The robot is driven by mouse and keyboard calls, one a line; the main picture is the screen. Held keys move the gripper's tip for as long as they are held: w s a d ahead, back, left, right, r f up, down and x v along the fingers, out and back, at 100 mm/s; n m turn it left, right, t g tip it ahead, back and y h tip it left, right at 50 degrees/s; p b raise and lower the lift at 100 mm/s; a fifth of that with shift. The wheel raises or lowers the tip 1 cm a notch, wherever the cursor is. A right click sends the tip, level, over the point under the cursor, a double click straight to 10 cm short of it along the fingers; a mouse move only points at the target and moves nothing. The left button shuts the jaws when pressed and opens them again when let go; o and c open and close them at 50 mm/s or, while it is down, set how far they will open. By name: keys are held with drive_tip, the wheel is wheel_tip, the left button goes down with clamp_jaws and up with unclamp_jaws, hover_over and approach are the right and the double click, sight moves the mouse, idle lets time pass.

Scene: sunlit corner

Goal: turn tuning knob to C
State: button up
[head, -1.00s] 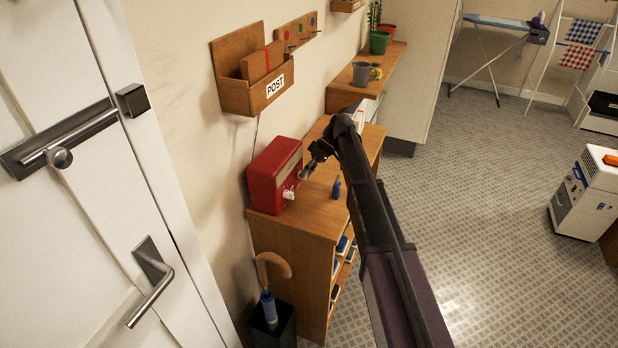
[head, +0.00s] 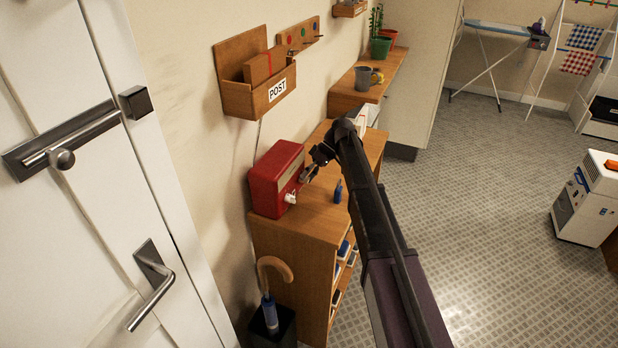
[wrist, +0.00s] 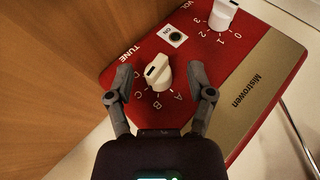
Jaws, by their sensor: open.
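The red radio (head: 268,186) stands on the wooden shelf unit against the wall; its front also shows in the wrist view (wrist: 150,42). The cream tuning knob (wrist: 158,72), under the word TUNE, has the letters A, B and C along its near side. Its dark pointer mark is on the upper left of its cap, and I cannot tell which letter it is set to. My gripper (wrist: 160,85) is open, with one finger on each side of the tuning knob, apparently apart from it. In the head view my gripper (head: 308,172) is at the radio's front.
A white volume knob (wrist: 222,14) and an ON button (wrist: 176,37) are on the same panel. A blue item (head: 338,190) stands on the shelf top (head: 318,220) near my arm. A post box (head: 258,88) hangs above the radio.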

drive_tip(key=shift+d, duration=0.1)
